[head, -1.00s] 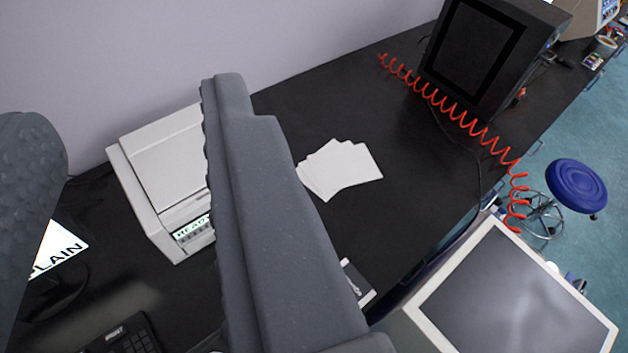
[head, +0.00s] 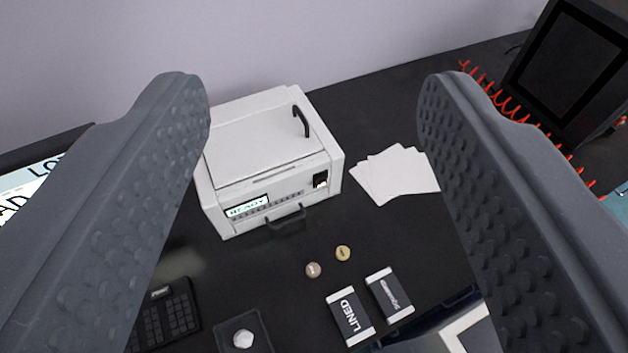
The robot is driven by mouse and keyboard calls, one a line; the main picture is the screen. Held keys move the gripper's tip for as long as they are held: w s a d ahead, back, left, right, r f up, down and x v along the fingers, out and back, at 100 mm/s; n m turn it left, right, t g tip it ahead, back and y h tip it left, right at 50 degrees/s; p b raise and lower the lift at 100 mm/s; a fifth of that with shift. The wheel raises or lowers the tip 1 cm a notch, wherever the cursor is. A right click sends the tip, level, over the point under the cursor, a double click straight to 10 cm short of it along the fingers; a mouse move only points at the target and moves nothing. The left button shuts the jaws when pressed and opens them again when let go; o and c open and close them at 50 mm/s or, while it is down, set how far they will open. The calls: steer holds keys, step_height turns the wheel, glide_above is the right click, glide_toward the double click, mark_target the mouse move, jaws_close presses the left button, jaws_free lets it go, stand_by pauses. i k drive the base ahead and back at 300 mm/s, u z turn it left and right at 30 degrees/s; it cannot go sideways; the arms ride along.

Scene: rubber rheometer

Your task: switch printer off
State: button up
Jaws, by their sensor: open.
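The white printer (head: 265,150) stands on the black bench in the middle of the head view. Its small display (head: 247,207) is lit and reads READY. A dark rocker switch (head: 320,179) with a pale lower part sits at the right end of its front face. A black handle is on its lid and another on its lower front. My gripper (head: 312,95) is open, with one textured grey finger on each side of the view. Nothing is between the fingers close up; the printer shows beyond them, apart from them.
White sheets (head: 396,174) lie right of the printer. Two small round pieces (head: 343,253) and two labelled packs, one reading LINED (head: 350,317), lie in front. A keypad (head: 165,315) and a small tray with a white knob (head: 243,339) are at front left. A black monitor and red coiled cord (head: 510,104) are at right.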

mark_target(322, 182)
steer(key=k, duration=1)
steer(key=u, duration=0.5)
steer(key=i, duration=1.2)
steer(key=z, duration=0.8)
